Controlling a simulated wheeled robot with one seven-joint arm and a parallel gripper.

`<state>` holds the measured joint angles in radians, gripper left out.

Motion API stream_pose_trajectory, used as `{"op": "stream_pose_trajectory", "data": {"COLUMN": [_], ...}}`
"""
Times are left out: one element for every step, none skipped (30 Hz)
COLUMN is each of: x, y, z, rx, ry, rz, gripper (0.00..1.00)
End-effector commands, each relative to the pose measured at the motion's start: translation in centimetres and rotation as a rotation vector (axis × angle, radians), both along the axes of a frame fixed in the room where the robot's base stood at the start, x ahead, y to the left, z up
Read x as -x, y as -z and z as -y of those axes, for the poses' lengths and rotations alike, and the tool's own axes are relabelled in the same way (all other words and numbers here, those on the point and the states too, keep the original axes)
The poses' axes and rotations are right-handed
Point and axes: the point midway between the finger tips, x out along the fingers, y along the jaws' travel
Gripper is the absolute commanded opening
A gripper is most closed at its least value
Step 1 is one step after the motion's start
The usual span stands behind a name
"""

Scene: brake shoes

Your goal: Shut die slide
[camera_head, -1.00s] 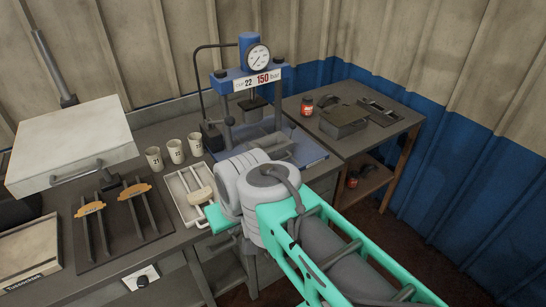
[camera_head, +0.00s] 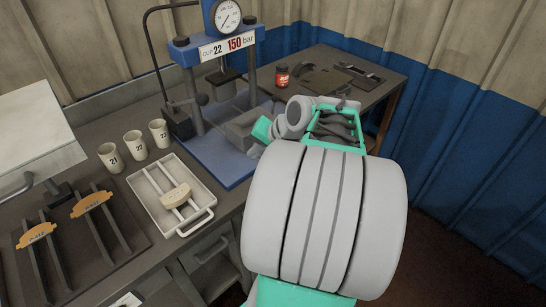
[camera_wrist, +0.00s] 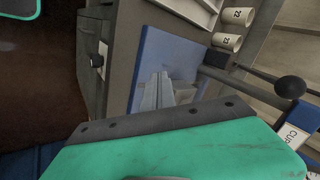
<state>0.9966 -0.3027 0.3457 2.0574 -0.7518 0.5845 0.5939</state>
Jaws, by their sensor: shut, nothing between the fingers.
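The blue press (camera_head: 215,45) stands on the bench with its gauge and a sign reading "cup 22 150 bar". The grey die block (camera_head: 240,128), apparently the die slide, sits low on the press's blue base (camera_head: 208,158), partly hidden by my arm. My gripper (camera_wrist: 157,82) is shut and empty; its pale fingers point towards the blue base plate (camera_wrist: 170,48) in the wrist view. In the head view my teal hand is beside the die block's right front side, and the fingertips are hidden. I cannot tell whether they touch it.
Cups marked 21, 22 and 23 (camera_head: 134,144) stand left of the press. A white tray (camera_head: 207,196) with a tan piece lies in front of them. A side table (camera_head: 380,92) at right holds a red jar (camera_head: 282,76) and a dark box.

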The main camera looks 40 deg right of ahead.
Motion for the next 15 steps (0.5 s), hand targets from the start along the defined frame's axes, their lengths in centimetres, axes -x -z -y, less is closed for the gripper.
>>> {"op": "stream_pose_trajectory", "data": {"x": [1.2, 1.8, 2.7, 3.3, 3.9, 4.7, 5.1, 5.4, 5.7, 5.7, 5.6, 5.3, 5.0, 4.7, 4.1], "y": [2.5, 2.9, 3.3, 3.5, 3.6, 3.7, 3.7, 3.7, 3.6, 3.6, 3.7, 3.8, 3.9, 4.2, 4.6], "z": [3.5, 5.2, 7.1, 8.3, 9.4, 10.5, 11.1, 11.6, 11.9, 12.1, 12.2, 12.2, 12.1, 12.1, 12.0], "rx": [-0.073, -0.115, -0.163, -0.196, -0.224, -0.255, -0.272, -0.286, -0.298, -0.304, -0.307, -0.309, -0.309, -0.309, -0.308], "ry": [0.110, 0.166, 0.231, 0.273, 0.309, 0.348, 0.370, 0.386, 0.400, 0.406, 0.409, 0.409, 0.408, 0.406, 0.405], "rz": [0.040, 0.069, 0.107, 0.134, 0.157, 0.183, 0.201, 0.212, 0.223, 0.228, 0.232, 0.233, 0.232, 0.231, 0.230], "gripper": [0.00, 0.00, 0.00, 0.00, 0.00, 0.00, 0.00, 0.00, 0.00, 0.00, 0.00, 0.00, 0.00, 0.00, 0.00]}}
